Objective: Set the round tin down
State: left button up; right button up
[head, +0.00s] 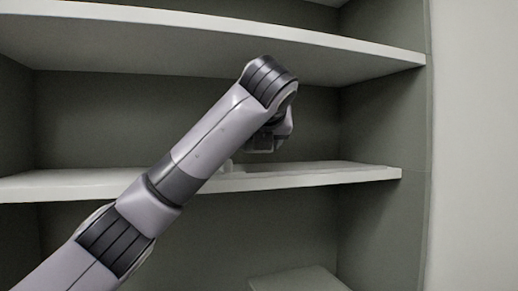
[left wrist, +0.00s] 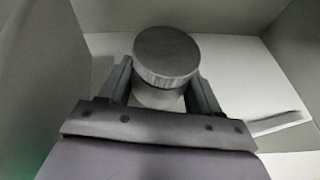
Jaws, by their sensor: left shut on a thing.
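In the left wrist view a grey round tin (left wrist: 167,52) with a ridged lid stands upright between the two fingers of my left gripper (left wrist: 160,88). The fingers are shut on its sides. A pale shelf surface (left wrist: 232,62) lies beneath and behind the tin; I cannot tell whether the tin's base touches it. In the head view my left arm reaches up from the lower left, and its wrist bends down at the middle shelf (head: 330,175). There the arm hides most of the gripper and the tin. My right gripper is not in view.
An upper shelf (head: 330,52) runs above my arm, and the cabinet's side wall (head: 385,125) stands to the right. A thin flat piece (left wrist: 278,122) lies right of the gripper in the wrist view. A pale flat surface (head: 300,281) shows low in the cabinet. The middle shelf's right part looks mostly clear.

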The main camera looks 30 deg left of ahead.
pick_arm(q)
jog(key=shift+f, duration=1.75)
jog(key=shift+f, duration=0.1)
jog(key=o, duration=1.1)
jog(key=shift+f, duration=0.1)
jog(key=b+v, duration=0.1)
jog(key=v, duration=0.4)
jog(key=shift+d, duration=0.1)
jog(key=shift+s+d+r+b, duration=0.3)
jog(key=shift+s+r+b, duration=0.1)
jog(key=shift+b, duration=0.15)
jog(key=shift+s+d+r+b, duration=0.1)
jog(key=shift+s+r+b, duration=0.05)
jog(key=shift+s+b, duration=0.25)
jog(key=shift+b+v, duration=0.65)
jog(key=shift+v, duration=1.8)
